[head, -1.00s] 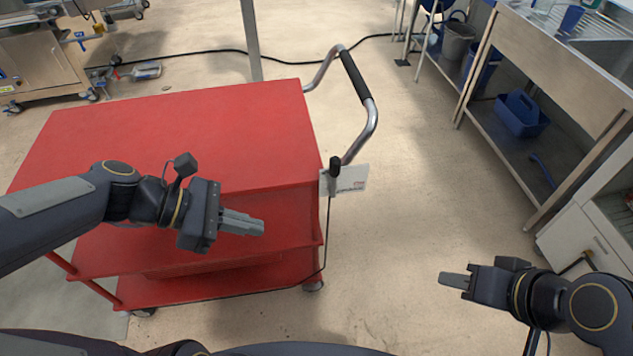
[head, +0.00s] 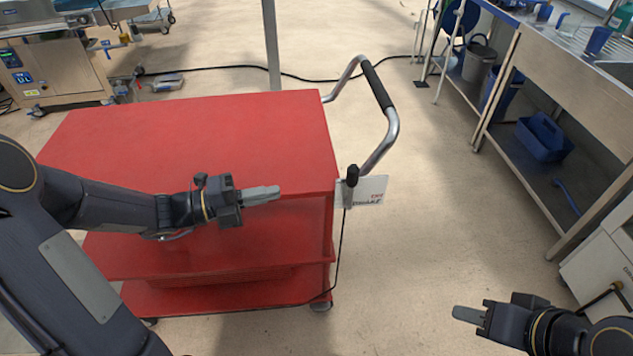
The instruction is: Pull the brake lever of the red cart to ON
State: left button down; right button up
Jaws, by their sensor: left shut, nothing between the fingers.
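The red cart (head: 200,130) stands left of centre, with a bent metal push handle (head: 388,130) with a black grip at its right end. The brake lever (head: 352,177) has a black knob and stands upright at the cart's right side, in front of a small white label plate (head: 370,190). A thin black cable runs down below it. My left gripper (head: 262,195) is shut and empty in front of the cart's top edge, left of the lever and apart from it. My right gripper (head: 469,315) is at the lower right, away from the cart; its fingers look close together, but their gap is unclear.
A steel sink bench (head: 560,60) with a lower shelf stands at the right, holding a blue caddy (head: 544,138). A grey bucket (head: 479,62) is near it. A metal post (head: 271,45) rises behind the cart. The floor between cart and bench is clear.

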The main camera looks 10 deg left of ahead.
pick_arm(q)
jog(key=b, duration=0.2)
send_near(351, 188)
jog(key=w+d+r, duration=0.3)
jog(key=d, duration=0.2)
jog(key=shift+w+f, duration=0.1)
jog(key=shift+f, duration=0.1)
